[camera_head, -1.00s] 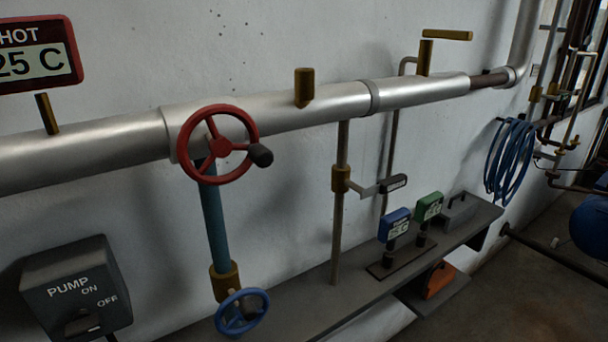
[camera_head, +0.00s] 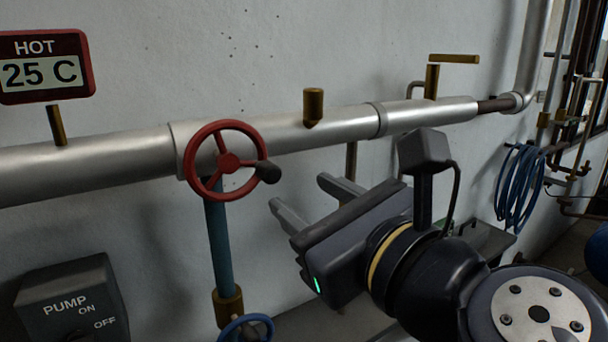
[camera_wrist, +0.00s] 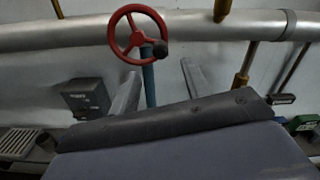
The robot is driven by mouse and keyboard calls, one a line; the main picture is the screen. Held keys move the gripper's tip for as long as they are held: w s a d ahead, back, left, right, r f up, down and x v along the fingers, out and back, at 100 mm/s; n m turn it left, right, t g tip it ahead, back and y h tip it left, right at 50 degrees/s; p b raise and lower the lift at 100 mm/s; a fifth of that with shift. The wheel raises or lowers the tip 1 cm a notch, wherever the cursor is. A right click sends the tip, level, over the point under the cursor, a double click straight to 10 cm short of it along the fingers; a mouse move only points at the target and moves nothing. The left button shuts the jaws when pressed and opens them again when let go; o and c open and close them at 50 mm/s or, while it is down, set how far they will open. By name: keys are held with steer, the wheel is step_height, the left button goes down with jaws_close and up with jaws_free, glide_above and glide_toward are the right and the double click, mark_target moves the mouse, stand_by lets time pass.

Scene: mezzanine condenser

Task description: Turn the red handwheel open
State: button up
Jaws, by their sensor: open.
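The red handwheel (camera_head: 228,160) is mounted in front of the silver pipe, at left of centre in the head view. It has several spokes and a dark knob (camera_head: 268,172) on the right of its rim. It also shows near the top of the wrist view (camera_wrist: 136,17). My gripper (camera_head: 308,201) is open and empty, to the right of and below the wheel, apart from it. In the wrist view its two fingers (camera_wrist: 160,88) point up toward the wheel, with the blue stem between them in the picture.
The silver pipe (camera_head: 90,168) runs along the wall. A blue stem (camera_head: 217,245) leads down to a blue handwheel (camera_head: 247,328). A pump switch box (camera_head: 70,300) is at lower left, a HOT 25 C display (camera_head: 42,68) above it. A blue hose coil (camera_head: 520,185) hangs at right.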

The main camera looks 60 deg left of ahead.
mark_target(274, 175)
steer(key=a, duration=0.8)
steer(key=shift+a+p, duration=0.3)
steer(key=shift+c, duration=0.6)
steer(key=c, duration=0.9)
